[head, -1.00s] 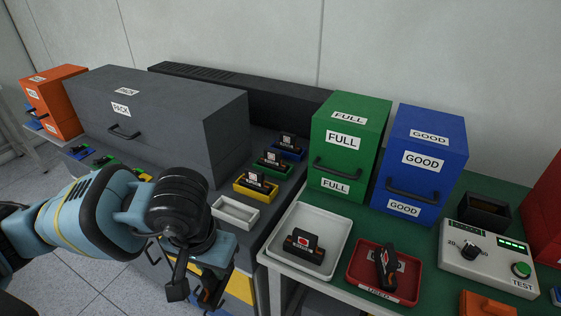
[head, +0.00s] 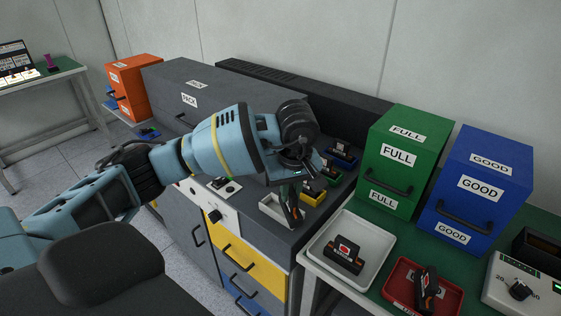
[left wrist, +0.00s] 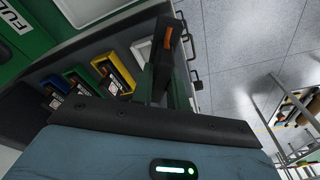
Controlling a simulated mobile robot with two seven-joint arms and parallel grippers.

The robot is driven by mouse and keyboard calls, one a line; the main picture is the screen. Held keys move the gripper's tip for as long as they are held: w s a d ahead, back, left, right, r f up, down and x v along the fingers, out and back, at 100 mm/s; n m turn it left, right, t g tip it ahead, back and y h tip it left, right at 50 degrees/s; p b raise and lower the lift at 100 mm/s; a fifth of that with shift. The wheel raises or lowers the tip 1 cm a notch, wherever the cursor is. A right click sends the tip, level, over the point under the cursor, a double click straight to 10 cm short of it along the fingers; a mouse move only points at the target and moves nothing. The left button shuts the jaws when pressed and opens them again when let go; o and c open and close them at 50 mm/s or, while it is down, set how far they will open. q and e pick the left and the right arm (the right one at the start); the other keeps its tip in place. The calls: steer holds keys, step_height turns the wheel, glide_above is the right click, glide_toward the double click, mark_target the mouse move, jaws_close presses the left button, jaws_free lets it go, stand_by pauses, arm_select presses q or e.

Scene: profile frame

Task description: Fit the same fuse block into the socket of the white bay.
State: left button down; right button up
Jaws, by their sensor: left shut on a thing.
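My left gripper (head: 290,196) is shut on a dark fuse block (head: 294,210) with an orange part. It holds the block over or just at the white bay (head: 268,213) on the grey bench top. In the left wrist view, the fuse block (left wrist: 167,45) hangs between the fingertips, and the white bay (left wrist: 141,50) shows beside it. The block hides part of the bay. I cannot tell whether the block touches the socket. My right gripper is not in view.
Yellow (head: 313,196), green and blue bays (head: 342,155) with fuse blocks stand behind the white one. To the right are a white tray (head: 318,250) with a block, a red tray (head: 390,290), the green FULL cabinet (head: 397,155) and the blue GOOD cabinet (head: 477,190).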

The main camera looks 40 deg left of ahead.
arm_select(q)
steer(key=w+a+r+n, duration=0.2)
steer(key=w+a+n, duration=0.3)
steer(key=a+n, duration=0.1)
steer(key=shift+n+g+p, duration=0.35)
steer(key=shift+n+g, duration=0.05)
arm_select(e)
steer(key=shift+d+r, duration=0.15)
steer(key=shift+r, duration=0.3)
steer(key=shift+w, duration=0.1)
